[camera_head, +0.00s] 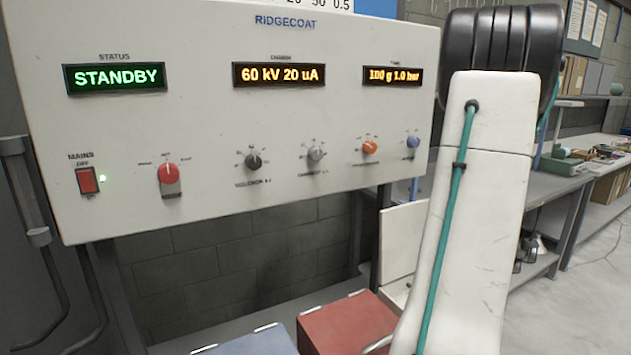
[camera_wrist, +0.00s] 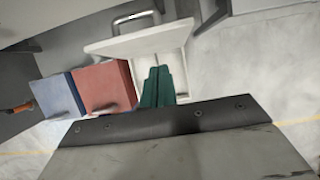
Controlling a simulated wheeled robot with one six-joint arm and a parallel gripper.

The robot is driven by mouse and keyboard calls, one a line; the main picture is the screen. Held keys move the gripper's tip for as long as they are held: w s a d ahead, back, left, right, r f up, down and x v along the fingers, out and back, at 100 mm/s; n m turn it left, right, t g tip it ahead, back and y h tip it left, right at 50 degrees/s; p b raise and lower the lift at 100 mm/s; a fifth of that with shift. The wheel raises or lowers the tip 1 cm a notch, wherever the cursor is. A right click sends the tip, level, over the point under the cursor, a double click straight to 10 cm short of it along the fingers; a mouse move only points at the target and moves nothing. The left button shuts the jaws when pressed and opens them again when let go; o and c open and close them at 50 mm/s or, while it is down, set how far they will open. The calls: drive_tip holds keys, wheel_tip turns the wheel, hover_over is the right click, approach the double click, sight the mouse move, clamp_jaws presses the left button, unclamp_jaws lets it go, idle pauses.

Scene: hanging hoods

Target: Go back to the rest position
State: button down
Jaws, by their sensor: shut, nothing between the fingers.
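My gripper (camera_wrist: 157,70) shows in the wrist view as two green fingers side by side. It is shut and empty, in front of a white open-topped bin. In the head view my white arm with its teal cable stands at the right, and the gripper is hidden there. The control panel (camera_head: 215,130) fills the left and middle of the head view. Its displays read STANDBY, 60 kV 20 uA and 100 g 1.0 bar.
Below the panel stand a blue box (camera_head: 250,343) and a red box (camera_head: 345,325). The white bin (camera_wrist: 120,47) is beside the red box. A workbench (camera_head: 550,187) with small items runs along the right. Open floor (camera_wrist: 260,55) lies right of the bin.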

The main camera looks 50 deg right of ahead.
drive_tip(key=w+a+f+n+g+y, duration=0.1)
drive_tip(key=w+a+f+n, duration=0.1)
drive_tip(key=a+n, duration=0.75)
drive_tip(key=w+a+f+n+g+y, duration=0.15)
drive_tip(key=a+n, duration=0.45)
drive_tip(key=a, duration=0.6)
drive_tip(key=w+a+f+n+g, duration=0.1)
drive_tip(key=w+a+n, duration=0.1)
drive_tip(key=a+n, duration=0.7)
drive_tip(key=s+a+f+n, duration=0.1)
drive_tip(key=s+a+n, duration=0.1)
drive_tip(key=a+n, duration=0.3)
drive_tip(key=s+a+f+n, duration=0.1)
drive_tip(key=s+a+n, duration=0.2)
drive_tip(key=a, duration=1.1)
drive_tip(key=s+a+n+h, duration=0.1)
drive_tip(key=s+a+n, duration=0.2)
drive_tip(key=a+n, duration=0.4)
drive_tip(key=a, duration=0.3)
drive_tip(key=shift+s+a+f+t, duration=0.2)
drive_tip(key=shift+a+f+t, duration=0.05)
drive_tip(key=shift+f+t, duration=0.15)
drive_tip(key=shift+d, duration=0.1)
